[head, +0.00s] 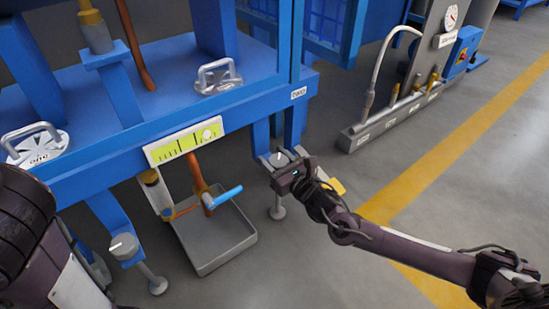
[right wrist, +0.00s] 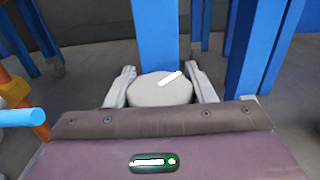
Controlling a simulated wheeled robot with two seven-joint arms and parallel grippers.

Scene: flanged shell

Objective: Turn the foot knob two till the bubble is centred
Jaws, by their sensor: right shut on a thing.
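Foot knob two (head: 279,157) is a grey round knob with a white pointer line, below the frame corner labelled TWO. My right gripper (head: 284,161) is shut on it; in the right wrist view the fingers (right wrist: 160,72) sit on either side of the knob (right wrist: 155,92). Its white line there slants up to the right. The yellow-green level (head: 183,146) is on the frame's front edge, with a pale round bubble (head: 208,134) near its right end. My left arm shows at the lower left; its gripper is out of view.
Another foot knob (head: 123,246) stands at the lower left. A grey tray (head: 226,247) is on the floor under an orange pipe with a blue handle (head: 228,194). A hose stand (head: 395,117) is at the back right. Open floor lies to the right.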

